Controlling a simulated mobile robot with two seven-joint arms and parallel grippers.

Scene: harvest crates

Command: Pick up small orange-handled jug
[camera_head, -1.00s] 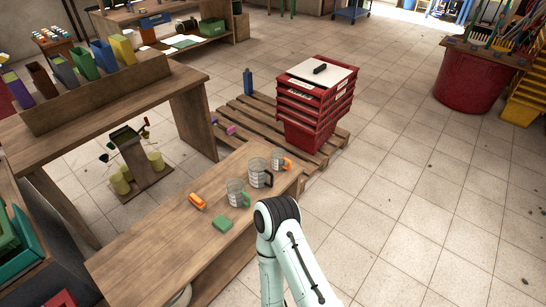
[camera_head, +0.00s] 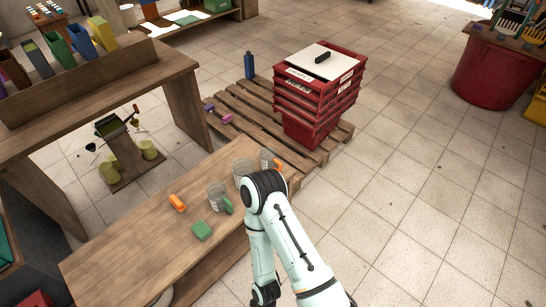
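The small orange-handled jug (camera_head: 266,160) is clear and stands at the far right end of the wooden bench. Its orange handle points to the right. The bent elbow of one of my arms is in front of its lower part in the picture. A clear jug (camera_head: 242,168) stands just left of it, partly hidden by the same elbow. A green-handled clear jug (camera_head: 217,195) stands nearer on the bench. Neither of my grippers shows in the head view; the visible arm's lower end runs down to the bottom edge.
An orange object (camera_head: 177,203) and a green block (camera_head: 202,230) lie on the bench (camera_head: 135,250). The tiled floor to the right is open.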

